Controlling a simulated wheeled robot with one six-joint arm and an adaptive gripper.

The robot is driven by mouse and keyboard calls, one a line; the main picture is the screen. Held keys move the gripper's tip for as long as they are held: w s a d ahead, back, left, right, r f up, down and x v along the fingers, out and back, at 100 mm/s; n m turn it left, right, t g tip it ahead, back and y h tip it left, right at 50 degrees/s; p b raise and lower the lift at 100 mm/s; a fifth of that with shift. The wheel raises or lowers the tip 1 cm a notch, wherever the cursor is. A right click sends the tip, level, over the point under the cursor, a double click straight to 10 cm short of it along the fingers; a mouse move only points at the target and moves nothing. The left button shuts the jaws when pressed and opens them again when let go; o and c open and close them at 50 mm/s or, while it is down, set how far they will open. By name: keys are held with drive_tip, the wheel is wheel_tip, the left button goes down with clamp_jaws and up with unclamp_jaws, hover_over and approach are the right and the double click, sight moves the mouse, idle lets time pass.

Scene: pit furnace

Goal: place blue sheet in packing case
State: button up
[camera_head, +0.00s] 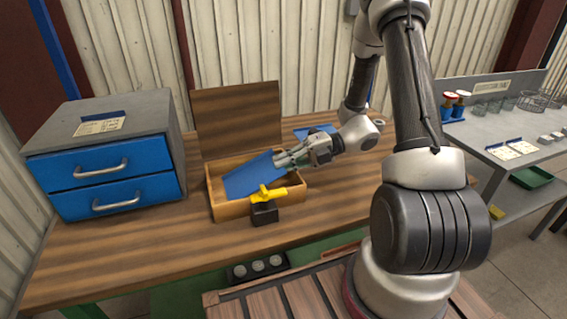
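The packing case (231,209) is an open wooden box on the workbench, with its lid (237,118) standing upright at the back. A blue sheet (248,178) is over and partly within the case's opening, tilted, with its right end higher. My gripper (281,160) is at that right end, above the right part of the case, and appears shut on the sheet. The fingertips are small in view, and the sheet's contact with the case floor cannot be made out. Another blue piece (314,132) lies on the bench behind my gripper.
A yellow-handled clamp on a black block (265,207) stands against the case's front. A grey cabinet with blue drawers (105,154) stands to the left. A grey table (497,130) with jars and papers is at right. The bench front left is clear.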

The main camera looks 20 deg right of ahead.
drive_tip(key=shift+r, duration=0.25)
drive_tip(key=w+r+v, duration=0.1)
drive_tip(key=v, duration=1.1)
drive_tip(key=s+d+r+m+t+h, duration=0.1)
drive_tip(key=s+r+m+h, duration=0.6)
drive_tip(key=m, duration=1)
drive_tip(key=s+d+r+m+t+h, duration=0.1)
drive_tip(key=s+r+m+h, duration=0.7)
drive_tip(key=m, duration=0.9)
drive_tip(key=s+r+t, duration=0.1)
drive_tip(key=s, duration=0.2)
drive_tip(key=shift+s+d, duration=0.3)
drive_tip(key=shift+c, duration=0.4)
